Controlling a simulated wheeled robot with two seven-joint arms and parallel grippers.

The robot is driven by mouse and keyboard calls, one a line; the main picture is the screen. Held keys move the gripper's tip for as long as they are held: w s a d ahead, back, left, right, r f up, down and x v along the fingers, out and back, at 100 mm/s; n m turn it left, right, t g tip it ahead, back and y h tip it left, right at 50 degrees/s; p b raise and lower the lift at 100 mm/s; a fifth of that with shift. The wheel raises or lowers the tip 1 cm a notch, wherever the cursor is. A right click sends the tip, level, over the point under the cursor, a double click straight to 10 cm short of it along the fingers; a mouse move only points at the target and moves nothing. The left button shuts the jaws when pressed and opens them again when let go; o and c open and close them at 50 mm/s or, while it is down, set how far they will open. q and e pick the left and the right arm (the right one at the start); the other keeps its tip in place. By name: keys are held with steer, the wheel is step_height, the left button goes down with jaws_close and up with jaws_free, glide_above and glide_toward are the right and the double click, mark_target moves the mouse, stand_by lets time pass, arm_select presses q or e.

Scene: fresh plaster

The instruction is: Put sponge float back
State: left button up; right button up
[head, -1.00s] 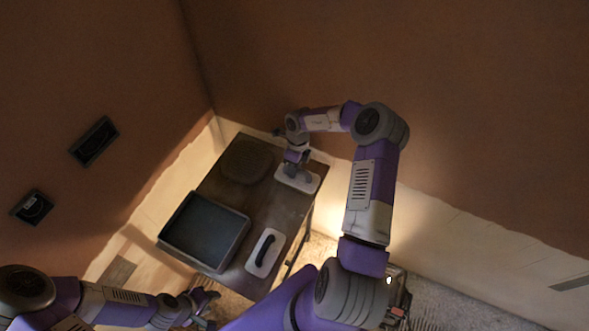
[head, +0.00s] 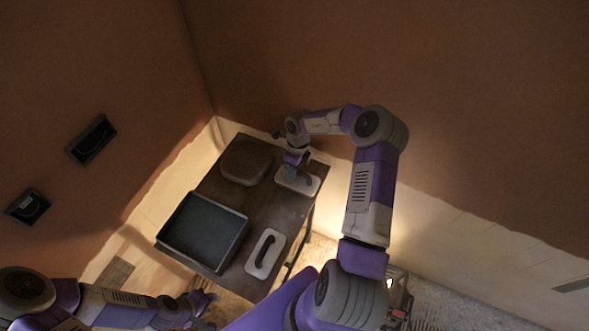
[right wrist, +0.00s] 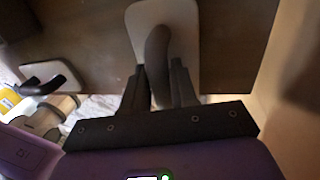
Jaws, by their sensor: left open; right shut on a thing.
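A float with a pale plate and a dark handle (head: 309,187) is at the far right corner of the dark table. My right gripper (head: 294,172) is above it. In the right wrist view my right gripper (right wrist: 160,88) is shut on the handle of this float (right wrist: 184,18). I cannot tell whether its plate touches the table. A second, similar float (head: 257,267) lies on the table near its front edge, and it also shows in the right wrist view (right wrist: 60,68). I cannot tell by looks which is the sponge float. My left gripper (head: 208,303) is open and empty, low in front of the table.
The dark table (head: 275,212) stands in the wall corner. A dark shallow tray (head: 203,232) lies on its left front, and a rounded dark block (head: 246,162) at the back. Bare tabletop lies between them and the floats. The wall is close behind my right arm.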

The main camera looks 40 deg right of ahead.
steer(key=shift+f, duration=0.15)
steer(key=o, duration=1)
steer(key=r+p, duration=0.2)
steer(key=p, duration=0.1)
steer(key=d+r+p, duration=0.1)
steer(key=r+p, duration=0.5)
steer(key=shift+w+d, duration=0.2)
steer(key=shift+w, duration=0.15)
steer(key=shift+f, duration=0.1)
steer(key=shift+s, duration=0.1)
stand_by(0.3)
